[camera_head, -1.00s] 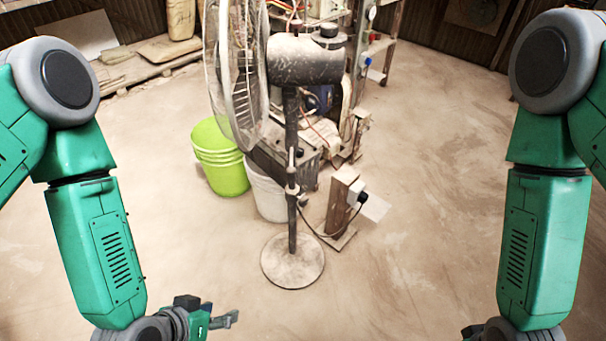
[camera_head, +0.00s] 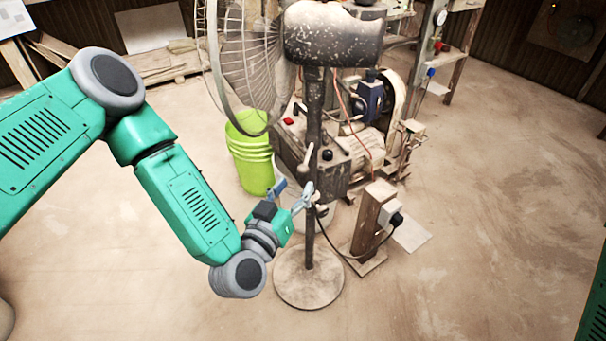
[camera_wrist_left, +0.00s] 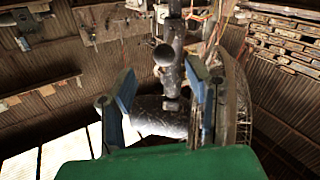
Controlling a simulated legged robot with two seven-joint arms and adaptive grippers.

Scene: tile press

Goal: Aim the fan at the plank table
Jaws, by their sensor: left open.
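A dusty pedestal fan stands upright on a round base (camera_head: 309,284). In the head view its wire grille (camera_head: 238,65) faces left and its motor housing (camera_head: 338,38) is to the right. My left gripper (camera_head: 295,188) is open beside the fan's pole (camera_head: 314,120), below the head, near a small knob. I cannot tell whether it touches the pole. In the left wrist view, the open fingers (camera_wrist_left: 160,85) have the pole (camera_wrist_left: 173,75) and motor housing (camera_wrist_left: 160,118) beyond them. I cannot tell for certain which thing is the plank table. My right gripper is out of view.
A lime green bucket (camera_head: 252,160) stands behind the gripper. A dusty machine (camera_head: 360,130) is behind the fan. A wooden post with a plug box (camera_head: 375,220) stands right of the pole. Low planks (camera_head: 165,72) lie at the back left.

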